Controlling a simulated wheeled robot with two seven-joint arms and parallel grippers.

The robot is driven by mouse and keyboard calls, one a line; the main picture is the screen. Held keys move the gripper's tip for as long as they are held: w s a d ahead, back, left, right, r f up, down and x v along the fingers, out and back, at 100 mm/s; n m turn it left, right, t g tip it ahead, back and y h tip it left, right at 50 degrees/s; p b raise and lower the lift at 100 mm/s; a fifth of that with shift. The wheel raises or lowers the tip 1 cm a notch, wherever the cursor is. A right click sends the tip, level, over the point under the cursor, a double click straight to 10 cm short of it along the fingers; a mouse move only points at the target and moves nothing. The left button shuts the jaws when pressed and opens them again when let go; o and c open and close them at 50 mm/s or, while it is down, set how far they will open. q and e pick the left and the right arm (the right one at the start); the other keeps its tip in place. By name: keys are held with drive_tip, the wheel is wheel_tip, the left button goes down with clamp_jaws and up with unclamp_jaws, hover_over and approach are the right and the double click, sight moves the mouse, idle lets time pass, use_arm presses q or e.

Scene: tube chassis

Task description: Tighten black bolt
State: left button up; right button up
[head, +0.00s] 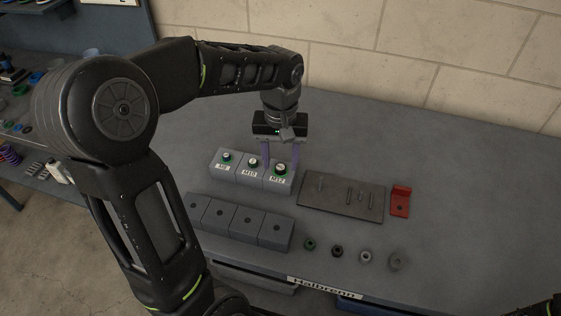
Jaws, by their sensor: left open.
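Three grey blocks labelled M8, M10 and M12 stand in a row on the table. The M8 block carries a green-ringed bolt (226,157), and the M12 block another green-ringed bolt (280,169). The middle M10 block carries a bolt with a darker, blackish ring (253,162). My left gripper (280,158) points down from above, its purple fingers apart, over the M12 block around its bolt. Whether the fingers touch anything cannot be told. My right gripper is out of view.
A row of grey blocks with holes (239,221) stands in front. A dark plate (330,205) with pins and a red bracket (400,201) lie to the right. Green (310,244), black (337,251) and grey (365,256) small parts lie near the front edge. The table's right side is clear.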

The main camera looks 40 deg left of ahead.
use_arm(q)
wheel_tip(320, 180, up, 7)
drive_tip(key=shift+f, duration=0.2)
idle(0.6)
